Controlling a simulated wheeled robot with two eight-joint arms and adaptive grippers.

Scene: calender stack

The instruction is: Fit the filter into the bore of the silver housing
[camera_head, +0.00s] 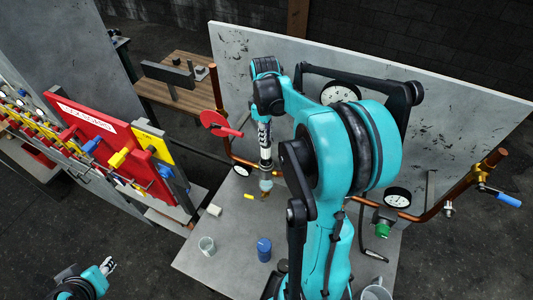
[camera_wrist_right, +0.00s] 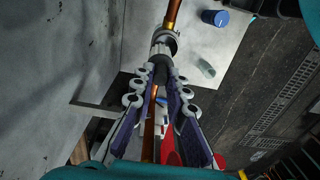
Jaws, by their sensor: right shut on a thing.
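My right gripper (camera_head: 265,178) points down over the grey table (camera_head: 225,260), its arm covering much of the scene. In the right wrist view, its fingers (camera_wrist_right: 160,80) are shut on a dark grey round piece (camera_wrist_right: 159,73), which looks like the filter, though the fingers hide most of it. Just beyond it is a silver ring-shaped part (camera_wrist_right: 165,42), likely the housing, with a copper-coloured piece (camera_wrist_right: 173,14) past it. I cannot tell whether the dark piece is inside the bore or only in front of it. My left gripper (camera_head: 108,266) is low at the left, away from the table.
A blue can (camera_head: 264,250), a glass mug (camera_head: 206,246), a white cylinder (camera_head: 214,210) and a small yellow piece (camera_head: 249,196) stand or lie on the table. Copper pipe (camera_head: 460,186) with gauges runs along the grey panel (camera_head: 455,120). A red tag board (camera_head: 90,125) stands left.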

